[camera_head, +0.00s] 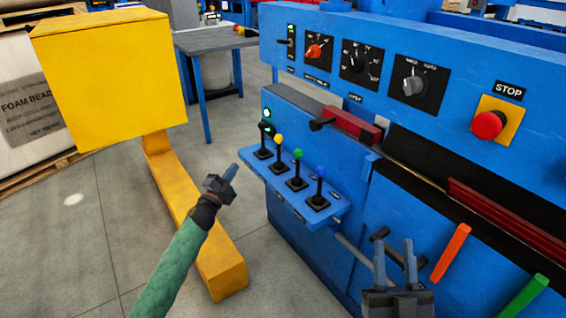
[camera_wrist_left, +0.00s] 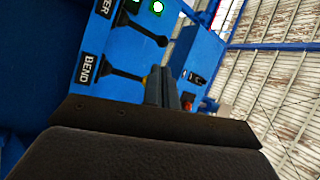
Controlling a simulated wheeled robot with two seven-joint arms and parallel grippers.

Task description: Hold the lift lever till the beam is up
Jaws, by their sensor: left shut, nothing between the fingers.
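A row of levers stands on a blue shelf (camera_head: 250,168): a black-knobbed lever (camera_head: 264,140), a yellow-knobbed lever (camera_head: 280,150), a green-knobbed lever (camera_head: 297,170) and a blue-knobbed lever (camera_head: 319,190). Their labels are not readable in the head view, so I cannot tell which is the lift lever. My left gripper (camera_head: 231,171) is shut and empty, left of the shelf and apart from the levers. In the left wrist view its fingers (camera_wrist_left: 168,90) show near two levers and a "BEND" label (camera_wrist_left: 89,69). My right gripper (camera_head: 395,248) is open and empty before the machine's lower front.
The blue machine panel carries dials and a red stop button (camera_head: 487,125). A red clamp-like part (camera_head: 350,121) and a dark red bar (camera_head: 500,215) sit below it. Orange (camera_head: 450,252) and green (camera_head: 523,297) handles jut out at right. A yellow post (camera_head: 110,80) stands left.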

